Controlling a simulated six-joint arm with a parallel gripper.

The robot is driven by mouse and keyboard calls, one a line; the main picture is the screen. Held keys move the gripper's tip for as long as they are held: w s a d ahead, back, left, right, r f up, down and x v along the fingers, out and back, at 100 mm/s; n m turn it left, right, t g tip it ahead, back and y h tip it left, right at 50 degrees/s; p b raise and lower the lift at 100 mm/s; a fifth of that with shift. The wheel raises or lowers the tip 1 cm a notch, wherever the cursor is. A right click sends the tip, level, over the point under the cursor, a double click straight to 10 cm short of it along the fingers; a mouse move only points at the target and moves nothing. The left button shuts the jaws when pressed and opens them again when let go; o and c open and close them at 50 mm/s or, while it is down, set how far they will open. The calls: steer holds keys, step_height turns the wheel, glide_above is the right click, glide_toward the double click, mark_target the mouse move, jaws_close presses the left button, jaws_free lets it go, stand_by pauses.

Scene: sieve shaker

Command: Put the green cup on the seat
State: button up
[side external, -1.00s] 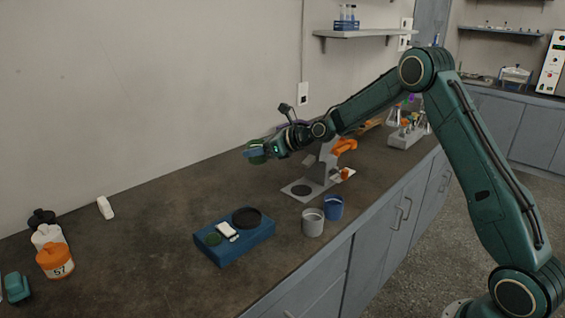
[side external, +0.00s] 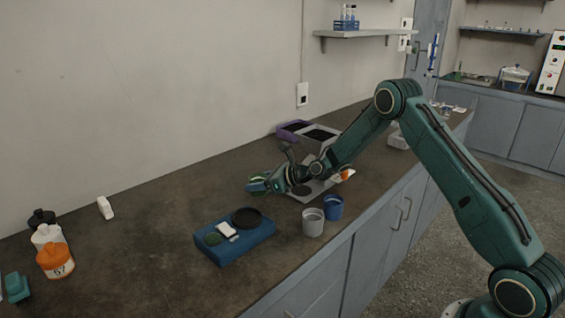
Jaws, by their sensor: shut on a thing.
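My gripper (side external: 262,184) is shut on the green cup (side external: 257,180) and holds it above the bench, behind and slightly right of the blue block. The cup is small here and partly covered by the fingers, so its tilt is hard to tell. The blue block (side external: 238,247) bears a black round disc (side external: 247,217), a white panel (side external: 227,230) and a green round patch (side external: 212,239). A grey stand plate (side external: 312,192) lies partly hidden behind my wrist. I cannot tell for certain which of these round places is the seat.
A grey cup (side external: 313,224) and a blue cup (side external: 333,208) stand near the bench's front edge. A purple tray (side external: 292,130) and a grey bin (side external: 320,137) sit behind my arm. Bottles (side external: 55,260) stand at far left. The bench left of the block is largely clear.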

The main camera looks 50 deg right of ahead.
mark_target(259, 192)
steer(key=shift+f, duration=1.8)
steer(key=shift+f, duration=0.1)
steer(key=o, duration=1.1)
steer(key=shift+c, duration=0.2)
steer(key=shift+v, duration=0.85)
steer(key=v, duration=1)
steer(key=shift+s+d, duration=0.1)
steer(key=shift+d, duration=0.05)
